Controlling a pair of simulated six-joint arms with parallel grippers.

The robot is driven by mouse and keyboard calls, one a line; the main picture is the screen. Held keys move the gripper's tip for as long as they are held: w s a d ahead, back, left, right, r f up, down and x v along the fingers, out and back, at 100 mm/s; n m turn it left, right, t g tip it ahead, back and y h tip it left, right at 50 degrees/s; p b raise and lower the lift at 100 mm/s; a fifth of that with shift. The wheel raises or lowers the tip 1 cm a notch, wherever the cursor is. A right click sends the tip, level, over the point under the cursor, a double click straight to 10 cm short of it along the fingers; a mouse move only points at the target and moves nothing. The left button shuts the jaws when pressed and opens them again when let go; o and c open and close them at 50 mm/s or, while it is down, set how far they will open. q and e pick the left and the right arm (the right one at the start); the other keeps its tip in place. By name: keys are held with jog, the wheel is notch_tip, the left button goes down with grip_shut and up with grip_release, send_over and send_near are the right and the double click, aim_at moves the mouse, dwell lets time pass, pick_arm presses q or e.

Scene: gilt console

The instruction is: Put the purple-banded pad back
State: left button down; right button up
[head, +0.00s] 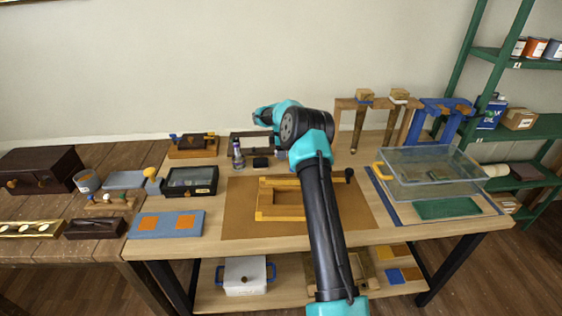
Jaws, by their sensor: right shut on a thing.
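My right arm reaches up from the bottom edge and bends left over the back of the table. I cannot pick out a purple-banded pad. A small black block (260,162) lies in front of the rack, with no purple visible on it. My left gripper is not in view.
A wooden frame (262,204) lies on a brown mat (236,215), partly behind my arm. A small bottle (238,158) stands beside the rack. A glass-lidded box (190,182) is at left, a clear bin (440,185) at right. Wooden stands (345,115) rise at back right.

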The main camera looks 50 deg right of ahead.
aim_at(281, 166)
jog(key=shift+f, duration=2.5)
jog(key=shift+f, duration=0.15)
jog(key=o, duration=0.9)
notch_tip(281, 166, up, 12)
jog(key=shift+r, duration=0.2)
